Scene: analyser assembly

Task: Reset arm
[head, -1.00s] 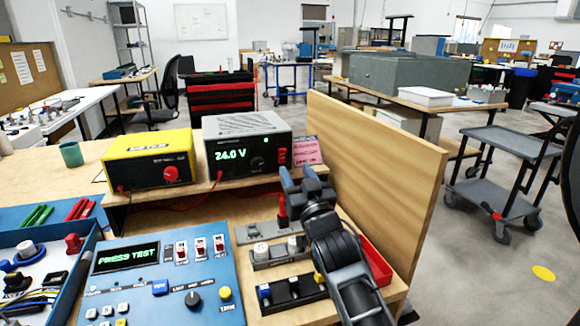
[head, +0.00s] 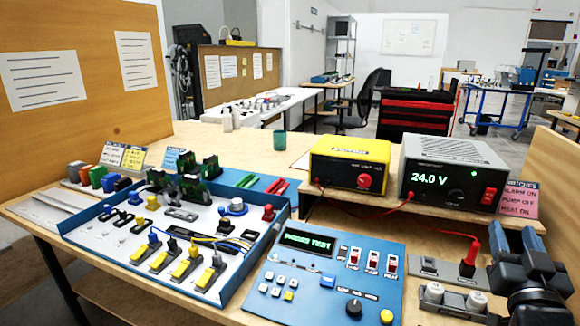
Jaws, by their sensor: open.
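My gripper (head: 517,240) is at the right edge of the head view, at the end of my dark arm. Its two blue-grey fingers point up and away, with a gap between them and nothing seen in it. It is beside the red plug (head: 469,258) and in front of the grey power supply (head: 452,172), which reads 24.0 V. The blue control panel (head: 330,275), with a green lit display, lies on the bench left of my gripper. Part of my arm is cut off by the frame edge.
A blue tray (head: 72,236) of switches, connectors and green boards lies at the left. A yellow supply (head: 349,164) stands on the raised shelf, with a green cup (head: 280,140) behind. A wooden side panel (head: 553,165) rises close behind my gripper at the right.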

